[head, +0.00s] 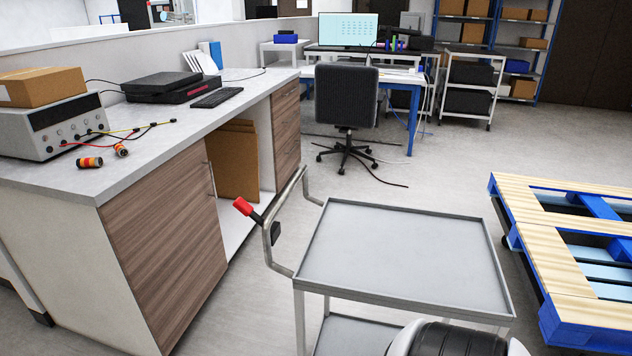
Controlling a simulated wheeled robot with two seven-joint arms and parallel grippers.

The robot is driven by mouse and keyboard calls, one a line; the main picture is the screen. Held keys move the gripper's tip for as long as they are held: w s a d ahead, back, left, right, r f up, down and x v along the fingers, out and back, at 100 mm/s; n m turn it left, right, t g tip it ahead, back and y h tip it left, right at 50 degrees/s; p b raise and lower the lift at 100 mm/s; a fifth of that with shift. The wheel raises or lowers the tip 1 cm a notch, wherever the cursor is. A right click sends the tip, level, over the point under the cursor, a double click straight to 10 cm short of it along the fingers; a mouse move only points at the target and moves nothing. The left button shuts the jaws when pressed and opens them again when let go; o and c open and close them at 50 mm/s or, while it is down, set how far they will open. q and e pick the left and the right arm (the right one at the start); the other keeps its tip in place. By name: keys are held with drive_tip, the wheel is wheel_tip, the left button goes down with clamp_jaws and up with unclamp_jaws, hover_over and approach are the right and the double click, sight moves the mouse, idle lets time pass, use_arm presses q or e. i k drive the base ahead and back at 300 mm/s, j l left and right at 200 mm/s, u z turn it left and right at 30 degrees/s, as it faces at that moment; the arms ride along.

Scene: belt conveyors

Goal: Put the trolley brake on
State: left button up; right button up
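A grey trolley (400,255) with a flat, empty top tray stands in the middle foreground of the head view. Its bent metal push handle (290,190) is at the tray's left end. A brake lever with a red grip (243,206) and a black stem is mounted on the handle. The lever sticks out up and to the left, tilted away from the handle bar. A black fitting (275,233) sits on the bar beside it. The trolley's wheels are hidden. Neither of my grippers is in view.
A workbench (170,180) with wooden doors stands close to the left of the handle. Blue and wood pallets (575,255) stand to the right of the trolley. An office chair (346,100) is behind it. Open floor lies beyond the tray.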

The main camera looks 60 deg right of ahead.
sight(247, 209)
drive_tip(key=z, duration=1.45)
